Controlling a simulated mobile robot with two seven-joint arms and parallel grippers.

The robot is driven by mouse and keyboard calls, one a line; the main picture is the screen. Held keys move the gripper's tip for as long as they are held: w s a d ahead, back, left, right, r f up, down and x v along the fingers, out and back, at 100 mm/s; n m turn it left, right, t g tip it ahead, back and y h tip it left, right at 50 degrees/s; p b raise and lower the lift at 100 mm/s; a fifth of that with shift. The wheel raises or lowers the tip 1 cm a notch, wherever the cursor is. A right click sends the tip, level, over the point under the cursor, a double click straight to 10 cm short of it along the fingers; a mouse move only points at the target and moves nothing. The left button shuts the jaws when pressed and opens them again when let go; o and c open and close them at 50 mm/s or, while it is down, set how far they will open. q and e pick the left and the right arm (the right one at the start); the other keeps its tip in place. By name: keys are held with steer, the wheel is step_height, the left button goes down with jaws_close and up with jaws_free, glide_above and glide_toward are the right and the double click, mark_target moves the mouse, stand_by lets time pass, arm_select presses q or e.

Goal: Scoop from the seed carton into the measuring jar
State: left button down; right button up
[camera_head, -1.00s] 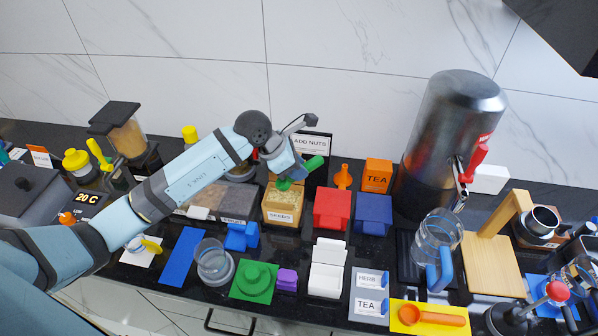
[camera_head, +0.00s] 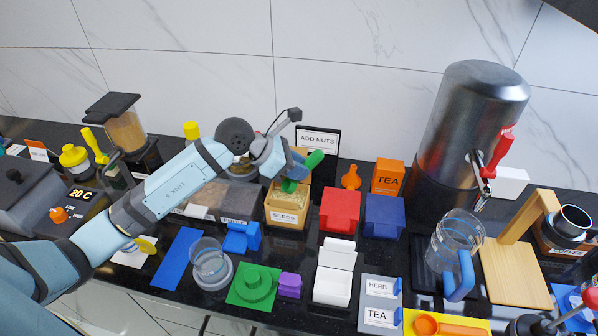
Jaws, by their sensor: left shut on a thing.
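The seed carton (camera_head: 286,217) is an open tan box labelled SEEDS, filled with pale seeds, near the middle of the counter. My left gripper (camera_head: 298,168) is shut on a green scoop (camera_head: 314,159) directly above the carton. The scoop's lower green part (camera_head: 289,186) is at the carton's opening; I cannot tell whether it touches the seeds or holds any. A clear jar (camera_head: 207,258), which looks like the measuring jar, stands upright on a round base to the front left of the carton. No seeds show in it. My right gripper is not in view.
A red box (camera_head: 340,210) and a blue box (camera_head: 384,216) stand right of the carton. A clear blue-handled pitcher (camera_head: 452,240) stands at right.

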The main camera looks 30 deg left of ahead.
mark_target(293, 185)
arm_select(q)
steer(key=shift+f, duration=0.35)
steer(key=shift+s+a+f+b, duration=0.1)
steer(key=shift+f+b, duration=0.6)
steer(key=shift+f, duration=0.05)
steer(key=shift+s+a+f+b, duration=0.1)
steer(key=shift+f+b, duration=0.6)
steer(key=shift+f, duration=0.05)
steer(key=shift+a+f+b, duration=0.15)
steer(key=shift+f+b, duration=0.6)
steer(key=shift+f, duration=0.2)
steer(key=shift+s+f, duration=0.1)
steer(key=shift+f, duration=0.05)
steer(key=shift+a, duration=0.1)
